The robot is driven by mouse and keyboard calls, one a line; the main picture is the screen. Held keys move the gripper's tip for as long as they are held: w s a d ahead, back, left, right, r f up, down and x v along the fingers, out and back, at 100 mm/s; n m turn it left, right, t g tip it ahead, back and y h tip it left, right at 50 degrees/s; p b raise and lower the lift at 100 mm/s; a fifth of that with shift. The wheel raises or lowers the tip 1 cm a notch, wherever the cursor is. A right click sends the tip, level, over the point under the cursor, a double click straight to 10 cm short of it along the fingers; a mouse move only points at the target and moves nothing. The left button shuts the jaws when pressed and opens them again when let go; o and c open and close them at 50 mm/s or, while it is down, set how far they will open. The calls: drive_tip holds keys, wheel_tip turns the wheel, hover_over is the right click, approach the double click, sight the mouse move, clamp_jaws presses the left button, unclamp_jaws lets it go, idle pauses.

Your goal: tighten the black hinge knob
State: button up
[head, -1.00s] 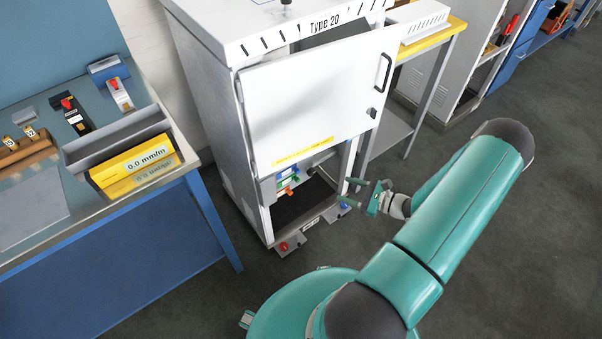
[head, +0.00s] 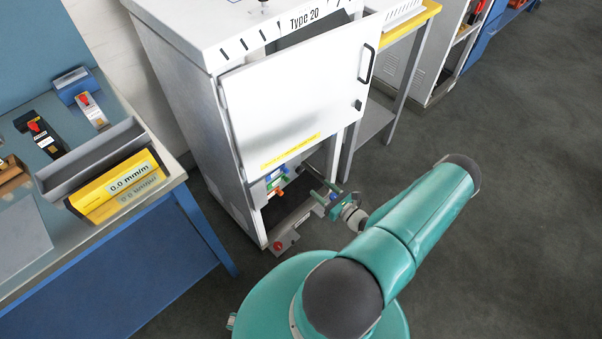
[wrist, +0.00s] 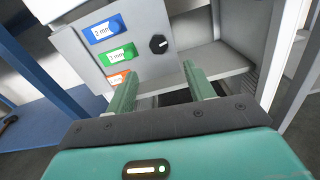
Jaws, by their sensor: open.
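The black knob (wrist: 158,44) shows in the wrist view on a grey panel, right of the blue and green tags; a light mark crosses its face. I cannot make it out in the head view. My gripper (wrist: 160,82) is open and empty, its two green fingers pointing toward the panel, below the knob and apart from it. In the head view my gripper (head: 325,195) is at the cabinet's lower opening, under the white door (head: 295,95).
The cabinet (head: 185,100) carries blue, green (wrist: 117,54) and orange tags inside. A red knob (head: 278,246) is at its foot. A blue-legged workbench (head: 200,225) stands left, and a yellow-edged table (head: 375,120) stands right. Open floor lies at right.

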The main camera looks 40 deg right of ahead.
sight(301, 172)
drive_tip(key=w, duration=1)
drive_tip(key=shift+w+a, duration=0.1)
drive_tip(key=shift+a, duration=0.1)
drive_tip(key=shift+c, duration=0.2)
drive_tip(key=c, duration=0.9)
